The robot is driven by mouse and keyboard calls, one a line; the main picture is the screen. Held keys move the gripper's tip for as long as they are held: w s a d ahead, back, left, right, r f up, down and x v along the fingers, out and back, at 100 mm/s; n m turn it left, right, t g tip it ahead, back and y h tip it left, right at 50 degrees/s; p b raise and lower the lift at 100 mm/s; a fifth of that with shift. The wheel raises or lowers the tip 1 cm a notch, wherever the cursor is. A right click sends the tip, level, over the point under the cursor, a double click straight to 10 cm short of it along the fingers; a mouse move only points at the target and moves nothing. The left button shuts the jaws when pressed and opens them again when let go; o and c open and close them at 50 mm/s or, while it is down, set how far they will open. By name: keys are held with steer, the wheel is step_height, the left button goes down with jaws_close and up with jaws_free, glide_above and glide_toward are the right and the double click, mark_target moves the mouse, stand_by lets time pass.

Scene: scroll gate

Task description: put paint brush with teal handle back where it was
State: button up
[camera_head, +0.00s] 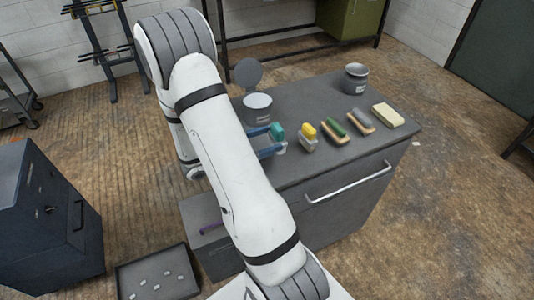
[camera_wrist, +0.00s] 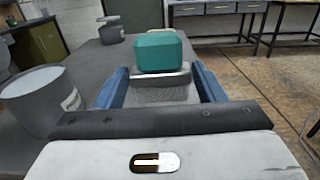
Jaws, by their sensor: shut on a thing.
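The brush with the teal handle (camera_head: 277,131) is between the blue fingers of my gripper (camera_head: 268,142), at the left end of a row on the grey cabinet top (camera_head: 318,91). In the wrist view the teal handle (camera_wrist: 158,50) stands at the far end of the fingers, with a light band and a grey part nearer me. My gripper (camera_wrist: 161,84) is shut on this brush. I cannot tell whether the brush touches the cabinet top. My arm hides part of the cabinet's left side.
Right of the brush lie a yellow-topped brush (camera_head: 308,132), a green-topped brush (camera_head: 334,127), a grey-topped brush (camera_head: 360,120) and a cream block (camera_head: 388,115). Behind stand a grey can (camera_head: 257,107) and a labelled pot (camera_head: 355,78). The can (camera_wrist: 38,100) is close left of my fingers.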

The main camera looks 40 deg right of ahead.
steer(key=shift+f, duration=2.45)
steer(key=shift+f, duration=0.15)
steer(key=o, duration=0.9)
